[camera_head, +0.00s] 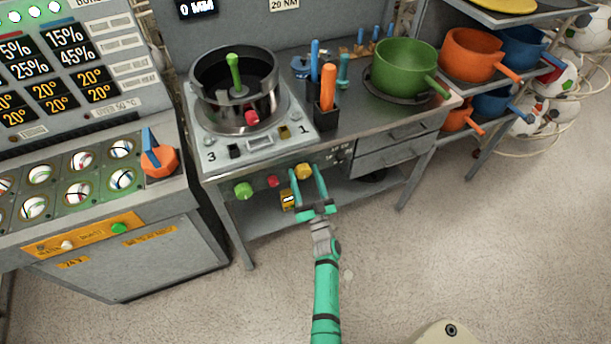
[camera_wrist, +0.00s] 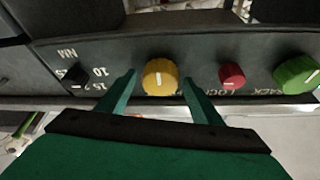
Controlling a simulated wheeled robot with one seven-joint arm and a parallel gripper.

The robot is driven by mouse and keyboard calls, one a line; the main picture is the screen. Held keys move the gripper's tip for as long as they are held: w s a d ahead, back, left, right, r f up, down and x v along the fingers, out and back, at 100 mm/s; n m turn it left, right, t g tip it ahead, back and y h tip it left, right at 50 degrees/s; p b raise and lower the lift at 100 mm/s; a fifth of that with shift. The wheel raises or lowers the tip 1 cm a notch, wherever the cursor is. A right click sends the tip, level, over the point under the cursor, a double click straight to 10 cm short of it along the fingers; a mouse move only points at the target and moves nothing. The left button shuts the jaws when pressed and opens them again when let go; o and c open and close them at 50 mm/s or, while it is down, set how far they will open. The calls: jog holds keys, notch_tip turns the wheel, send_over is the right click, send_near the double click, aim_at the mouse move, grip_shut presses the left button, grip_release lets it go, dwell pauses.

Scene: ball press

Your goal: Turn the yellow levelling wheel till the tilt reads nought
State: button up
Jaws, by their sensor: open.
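The yellow levelling wheel (camera_head: 303,171) is a round knob on the front panel of the grey bench. In the wrist view the yellow wheel (camera_wrist: 160,78) has a white mark near the top of its face. My gripper (camera_head: 307,174) is open, its two teal fingers pointing at the panel on either side of the wheel. In the wrist view my gripper (camera_wrist: 159,85) has a finger left and right of the wheel, with gaps visible.
A red knob (camera_wrist: 231,77) and a green knob (camera_wrist: 297,73) sit beside the wheel on the panel, with a small black knob (camera_wrist: 76,74) on the other side. A metal press pot (camera_head: 236,95) stands above on the bench. The floor in front is clear.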

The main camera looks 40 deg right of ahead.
jog(key=c, duration=1.1)
jog(key=shift+o, duration=0.2)
jog(key=shift+n+y, duration=0.3)
jog(key=shift+n, duration=0.2)
jog(key=n+y, duration=0.2)
jog(key=n, duration=0.2)
jog(key=shift+t, duration=0.4)
jog(key=n+y, duration=0.1)
jog(key=n, duration=0.2)
jog(key=n+y, duration=0.2)
jog(key=n, duration=0.1)
jog(key=shift+d+n, duration=0.1)
jog(key=shift+n, duration=0.3)
jog(key=n+g+y, duration=0.1)
jog(key=n+y, duration=0.1)
jog(key=n, duration=0.2)
jog(key=n+g+y, duration=0.1)
jog(key=n, duration=0.3)
jog(key=shift+y, duration=0.4)
jog(key=shift+n, duration=0.5)
jog(key=o, duration=1.1)
jog(key=shift+c, duration=0.2)
